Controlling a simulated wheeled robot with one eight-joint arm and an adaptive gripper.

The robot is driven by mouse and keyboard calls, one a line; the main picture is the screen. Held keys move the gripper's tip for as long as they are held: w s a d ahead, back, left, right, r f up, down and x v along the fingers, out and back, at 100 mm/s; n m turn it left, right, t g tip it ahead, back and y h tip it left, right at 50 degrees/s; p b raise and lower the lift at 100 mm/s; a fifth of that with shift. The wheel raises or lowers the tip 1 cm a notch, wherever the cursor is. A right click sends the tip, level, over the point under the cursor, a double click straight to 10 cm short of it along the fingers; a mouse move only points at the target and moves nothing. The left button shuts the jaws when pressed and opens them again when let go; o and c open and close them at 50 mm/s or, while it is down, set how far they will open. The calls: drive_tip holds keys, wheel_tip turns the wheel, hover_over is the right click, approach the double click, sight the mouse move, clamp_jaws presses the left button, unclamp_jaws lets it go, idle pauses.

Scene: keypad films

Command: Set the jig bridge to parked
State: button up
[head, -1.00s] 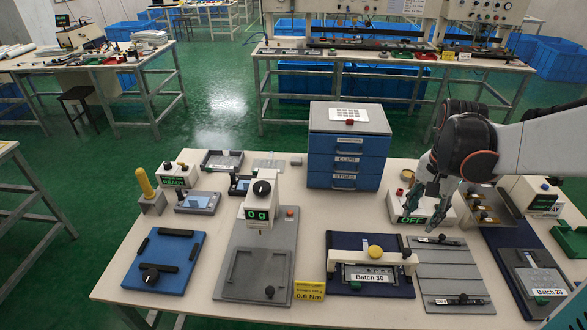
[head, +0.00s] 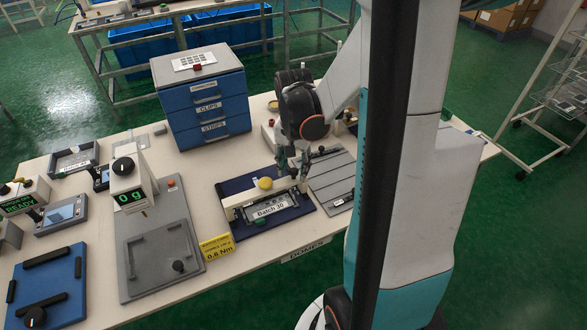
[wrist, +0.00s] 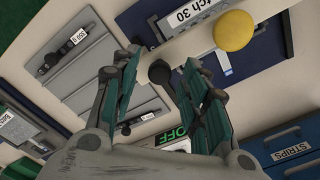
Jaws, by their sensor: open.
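The jig has a dark blue base (head: 247,240) with a plate marked Batch 30 (head: 270,208) on it. The cream jig bridge (head: 243,195) spans over the plate and carries a yellow knob (head: 265,183). In the wrist view the yellow knob (wrist: 235,31) is at upper right, and a black knob (wrist: 160,72) at the bridge's end lies between my fingers. My gripper (head: 295,175) is open above the bridge's right end. In the wrist view my gripper (wrist: 157,68) has a finger on either side of the black knob; contact cannot be told.
A grey ribbed plate (head: 333,180) lies just right of the jig. A blue drawer unit (head: 205,100) stands behind.

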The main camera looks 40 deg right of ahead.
clamp_jaws()
drive_tip(key=w+d, duration=0.3)
drive_tip(key=w, duration=0.8)
drive_tip(key=shift+d, duration=0.1)
unclamp_jaws()
drive_tip(key=shift+w, duration=0.15)
wheel_tip(320, 180, up, 12)
idle(0.4)
